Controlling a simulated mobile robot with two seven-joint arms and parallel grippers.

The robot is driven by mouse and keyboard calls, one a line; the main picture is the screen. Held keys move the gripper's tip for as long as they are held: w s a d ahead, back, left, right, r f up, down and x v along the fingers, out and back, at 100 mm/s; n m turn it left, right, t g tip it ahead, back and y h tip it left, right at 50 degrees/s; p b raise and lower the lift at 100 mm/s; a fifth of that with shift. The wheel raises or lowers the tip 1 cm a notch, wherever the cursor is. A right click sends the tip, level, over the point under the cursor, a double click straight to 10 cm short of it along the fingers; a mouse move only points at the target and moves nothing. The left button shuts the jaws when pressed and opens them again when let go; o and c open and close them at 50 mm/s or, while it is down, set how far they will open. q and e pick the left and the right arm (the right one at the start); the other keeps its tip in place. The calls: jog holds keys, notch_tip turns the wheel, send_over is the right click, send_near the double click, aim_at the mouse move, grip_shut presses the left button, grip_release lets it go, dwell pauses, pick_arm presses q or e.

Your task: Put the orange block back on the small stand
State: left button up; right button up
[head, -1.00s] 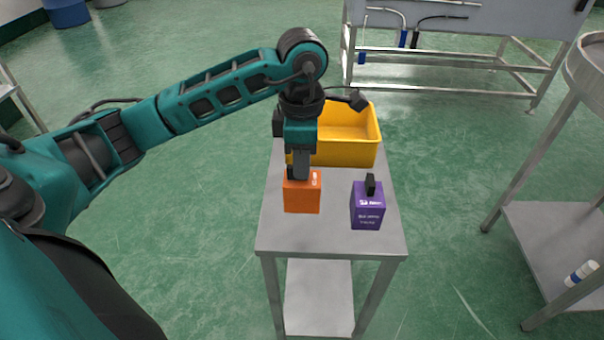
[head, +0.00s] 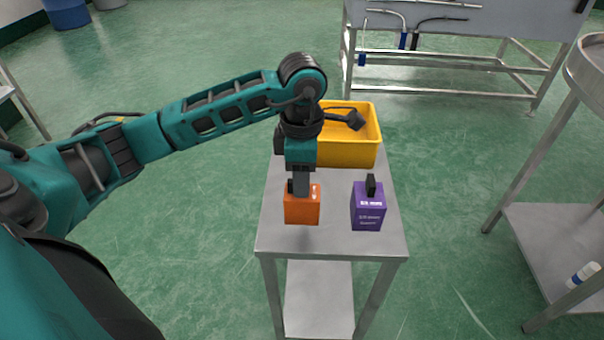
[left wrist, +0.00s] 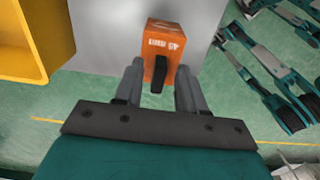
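The orange block (head: 303,207), with a black handle on top, is at the left of the small steel stand's top (head: 335,238). My left gripper (head: 300,190) points down at it from above. In the left wrist view, the fingers (left wrist: 160,75) lie along both sides of the orange block (left wrist: 173,42), with the black handle between them. My right gripper is not in view.
A purple block (head: 368,207) with a black handle stands to the right on the stand. A yellow bin (head: 350,154) stands at its back and also shows in the left wrist view (left wrist: 35,45). The stand's front strip is clear. A steel table (head: 550,235) is at the right.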

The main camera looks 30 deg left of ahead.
pick_arm(q)
jog(key=shift+r, duration=0.2)
notch_tip(320, 180, up, 12)
jog(key=p, duration=0.1)
jog(key=shift+p, duration=0.35)
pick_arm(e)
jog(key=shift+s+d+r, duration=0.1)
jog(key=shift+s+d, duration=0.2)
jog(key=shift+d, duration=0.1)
pick_arm(q)
jog(key=shift+f, duration=0.1)
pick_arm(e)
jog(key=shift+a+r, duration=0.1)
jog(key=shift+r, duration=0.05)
